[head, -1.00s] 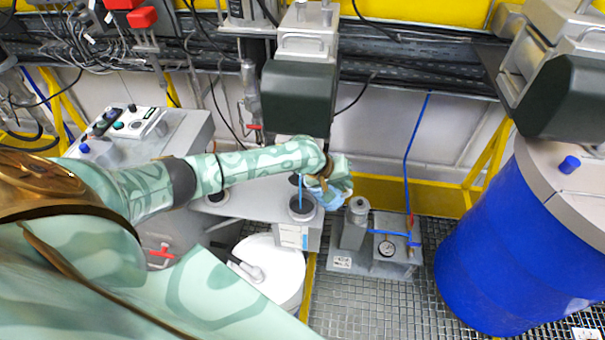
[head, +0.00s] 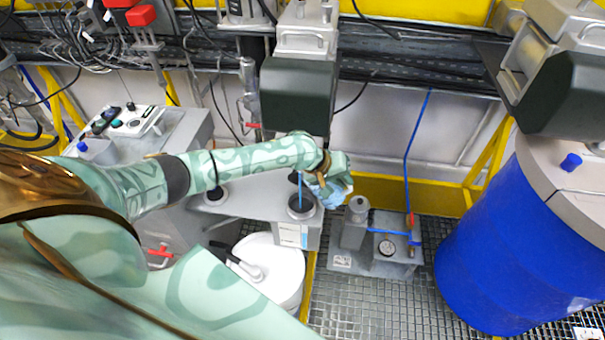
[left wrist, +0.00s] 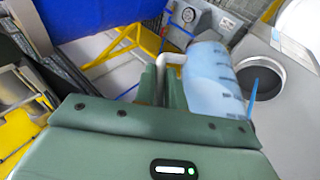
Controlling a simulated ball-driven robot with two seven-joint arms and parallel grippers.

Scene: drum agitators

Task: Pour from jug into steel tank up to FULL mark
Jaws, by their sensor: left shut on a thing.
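My left gripper (head: 325,178) is shut on the handle of a translucent pale-blue jug (left wrist: 208,80) with dark marks on its side. In the head view the jug (head: 338,192) is partly hidden behind the gripper. The jug is tilted, and a thin blue stream (head: 300,188) falls from it to the round opening of the grey steel tank (head: 262,200). A pale label or gauge is on the tank's front; no FULL mark or liquid level is readable. My right gripper is not in view.
A big blue drum (head: 500,250) stands further right. A dark motor housing (head: 298,95) hangs above my arm.

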